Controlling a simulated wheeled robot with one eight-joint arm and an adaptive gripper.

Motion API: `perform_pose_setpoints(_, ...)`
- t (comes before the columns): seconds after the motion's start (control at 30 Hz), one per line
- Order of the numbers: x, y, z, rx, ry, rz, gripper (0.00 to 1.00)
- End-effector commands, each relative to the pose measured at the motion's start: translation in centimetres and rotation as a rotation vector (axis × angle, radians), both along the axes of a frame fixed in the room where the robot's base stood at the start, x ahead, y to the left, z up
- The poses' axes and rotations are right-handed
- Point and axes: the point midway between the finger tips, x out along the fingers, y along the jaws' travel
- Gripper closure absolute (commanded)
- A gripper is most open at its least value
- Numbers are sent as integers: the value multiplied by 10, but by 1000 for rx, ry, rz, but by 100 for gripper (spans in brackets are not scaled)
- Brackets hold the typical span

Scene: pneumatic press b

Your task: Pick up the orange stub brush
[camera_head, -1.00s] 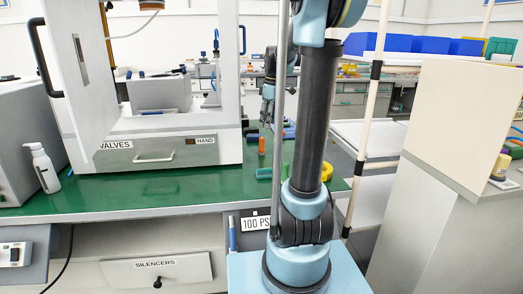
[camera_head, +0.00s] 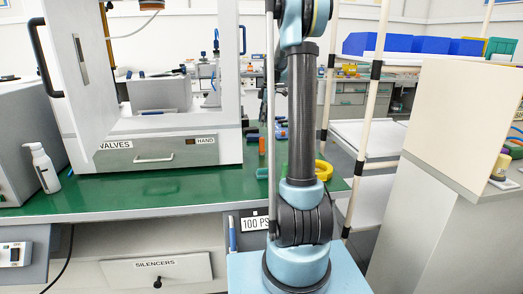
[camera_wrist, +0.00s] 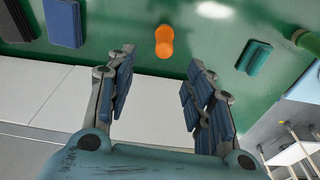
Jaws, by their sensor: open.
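The orange stub brush (camera_head: 262,146) stands on the green bench top, to the left of my dark arm link in the head view. In the wrist view the orange stub brush (camera_wrist: 165,41) shows as a short orange cylinder with a rounded end. My gripper (camera_wrist: 160,62) is open and empty. Its two fingers stand wide apart, and the brush lies beyond the fingertips, roughly centred between them. A gap shows between the brush and both fingers. In the head view my arm hides most of the gripper.
In the wrist view a dark block (camera_wrist: 62,22) and a black block (camera_wrist: 17,20) lie left of the brush. A teal block (camera_wrist: 253,56) and a green cylinder (camera_wrist: 308,40) lie right. A yellow ring (camera_head: 323,170) and the white press cabinet (camera_head: 165,150) are on the bench.

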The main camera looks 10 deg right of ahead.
Motion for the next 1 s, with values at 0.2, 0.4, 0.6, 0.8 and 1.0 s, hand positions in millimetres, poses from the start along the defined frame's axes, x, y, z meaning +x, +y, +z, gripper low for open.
perform_pose_setpoints(0.2, 0, 6, -39, 0, 0, -1, 52)
perform_pose_setpoints(0.4, 0, 11, -73, 0, 0, -2, 52)
perform_pose_setpoints(0.6, 0, 14, -92, 0, 0, -1, 52)
perform_pose_setpoints(0.8, -1, 15, -104, 0, 0, -1, 52)
perform_pose_setpoints(1.0, -4, 18, -131, 0, 0, -1, 52)
